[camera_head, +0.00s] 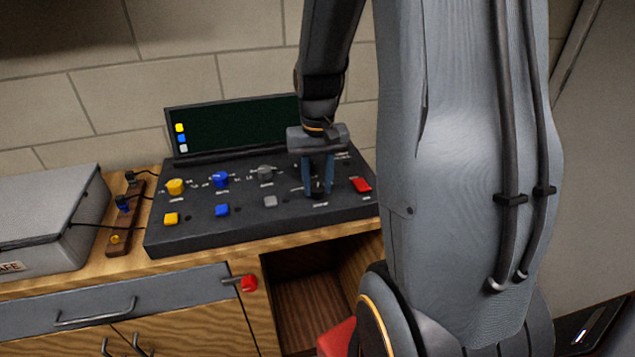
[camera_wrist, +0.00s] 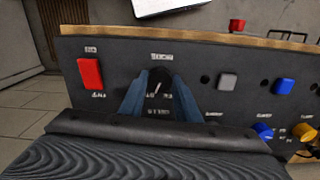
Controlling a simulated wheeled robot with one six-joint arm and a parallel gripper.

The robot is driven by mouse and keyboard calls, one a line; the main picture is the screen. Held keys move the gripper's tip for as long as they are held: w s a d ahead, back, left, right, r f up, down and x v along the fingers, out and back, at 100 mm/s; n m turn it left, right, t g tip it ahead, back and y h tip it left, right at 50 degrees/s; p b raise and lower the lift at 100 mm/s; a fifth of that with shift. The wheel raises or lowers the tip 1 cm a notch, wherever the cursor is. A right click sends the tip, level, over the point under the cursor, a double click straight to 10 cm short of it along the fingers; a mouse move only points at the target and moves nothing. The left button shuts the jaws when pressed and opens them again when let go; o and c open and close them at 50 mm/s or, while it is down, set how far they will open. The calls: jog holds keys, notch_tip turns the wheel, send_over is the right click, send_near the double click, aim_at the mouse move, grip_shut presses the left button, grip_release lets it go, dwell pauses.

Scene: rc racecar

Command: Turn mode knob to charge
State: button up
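The control panel (camera_head: 245,234) stands on the wooden bench. In the wrist view a round black knob (camera_wrist: 159,84) with a white pointer sits on the panel, with small labels around it that I cannot read. The pointer is tilted slightly off the upright in that view. My gripper (camera_head: 318,190) reaches down to this knob from above. Its two blue fingers, also seen in the wrist view (camera_wrist: 160,90), stand apart, one on each side of the knob. I cannot tell whether they touch it. In the head view the fingers partly hide the knob.
A red switch (camera_head: 361,185) sits beside the knob. Yellow (camera_head: 175,187), blue (camera_head: 220,179) and grey (camera_head: 265,173) knobs and several buttons lie to the left. A dark screen (camera_head: 235,127) rises behind. A grey box (camera_head: 45,215) stands at far left.

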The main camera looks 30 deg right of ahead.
jog(key=c, duration=0.5)
jog(key=n+p, duration=0.2)
jog(key=n, duration=0.1)
jog(key=shift+r+n, duration=0.1)
jog(key=shift+n, duration=0.2)
jog(key=shift+n+p, duration=1.1)
jog(key=shift+n, duration=0.9)
jog(key=shift+w+n, duration=0.1)
jog(key=shift+n, duration=0.2)
jog(key=o, duration=1.1)
jog(key=shift+c, duration=0.2)
